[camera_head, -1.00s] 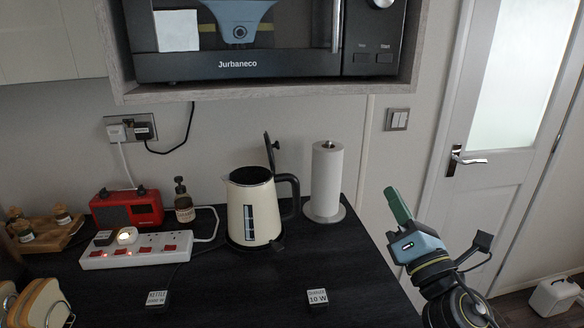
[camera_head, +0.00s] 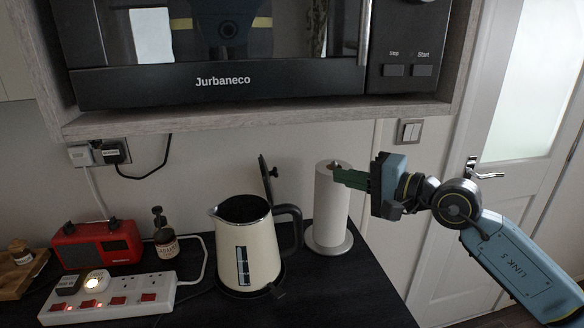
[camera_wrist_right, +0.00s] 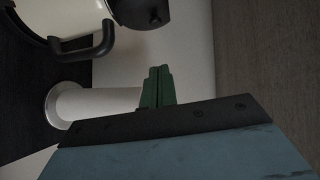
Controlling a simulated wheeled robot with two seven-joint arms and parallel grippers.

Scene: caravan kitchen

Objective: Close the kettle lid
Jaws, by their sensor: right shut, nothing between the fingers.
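The cream kettle (camera_head: 261,253) stands upright on its black base on the dark counter. Its black lid (camera_head: 266,180) stands open, raised nearly upright at the handle side. The black handle (camera_head: 297,228) is on the kettle's right. My right gripper (camera_head: 338,176), with green fingers, is shut and empty. It points left in front of the paper towel roll's top, to the right of the lid and apart from it. In the right wrist view the green fingers (camera_wrist_right: 158,70) show together, with the lid (camera_wrist_right: 143,10) and kettle handle (camera_wrist_right: 104,40) beyond them. My left gripper is not in view.
The paper towel roll (camera_head: 330,212) stands right of the kettle, close to my right gripper. The microwave shelf (camera_head: 270,120) overhangs above. A red radio (camera_head: 97,245), a dark bottle (camera_head: 165,236) and a power strip (camera_head: 110,300) are at left. The counter's front right is clear.

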